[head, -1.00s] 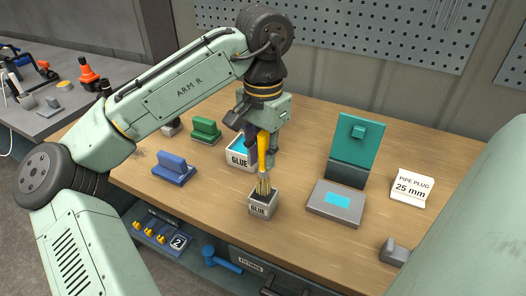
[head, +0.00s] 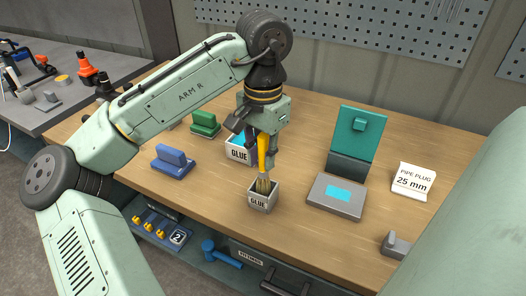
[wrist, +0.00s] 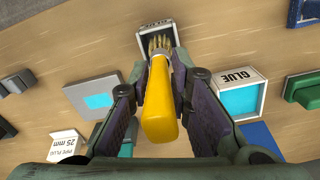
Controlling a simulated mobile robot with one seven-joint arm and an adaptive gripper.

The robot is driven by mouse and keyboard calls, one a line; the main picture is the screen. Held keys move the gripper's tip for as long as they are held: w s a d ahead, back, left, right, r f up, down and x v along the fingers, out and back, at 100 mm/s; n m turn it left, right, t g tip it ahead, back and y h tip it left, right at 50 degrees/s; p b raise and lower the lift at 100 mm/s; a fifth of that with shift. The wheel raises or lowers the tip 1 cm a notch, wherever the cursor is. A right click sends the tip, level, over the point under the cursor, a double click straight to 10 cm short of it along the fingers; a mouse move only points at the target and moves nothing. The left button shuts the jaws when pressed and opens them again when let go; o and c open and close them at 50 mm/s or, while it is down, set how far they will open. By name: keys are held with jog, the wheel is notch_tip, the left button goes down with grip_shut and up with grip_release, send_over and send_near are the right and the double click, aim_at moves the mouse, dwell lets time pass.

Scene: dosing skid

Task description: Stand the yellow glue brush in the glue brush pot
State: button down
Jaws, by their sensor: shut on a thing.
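The yellow glue brush (head: 262,153) is upright, bristles down, in my gripper (head: 262,148). The fingers are shut on its yellow handle, which also shows in the wrist view (wrist: 160,105). Below it stands a small grey open pot (head: 259,203) marked GLUE, with a dark inside. The bristles (head: 263,186) are at the pot's mouth and look to be inside its rim; how deep, I cannot tell. In the wrist view the bristles (wrist: 160,43) overlap the pot's opening, and the pot (wrist: 143,48) lies just beyond the fingers.
A larger GLUE box (head: 238,154) with blue contents stands close behind my gripper. A blue block (head: 173,160) and a green block (head: 205,124) are to the left. A grey plate (head: 335,197), a teal stand (head: 358,135) and a PIPE PLUG sign (head: 413,181) are to the right.

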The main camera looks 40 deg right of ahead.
aim_at(263, 135)
jog(key=shift+f+b, duration=0.95)
jog(key=shift+f, duration=1.3)
jog(key=c, duration=1.4)
grip_release()
notch_tip(263, 135, up, 12)
jog(key=shift+r, duration=0.1)
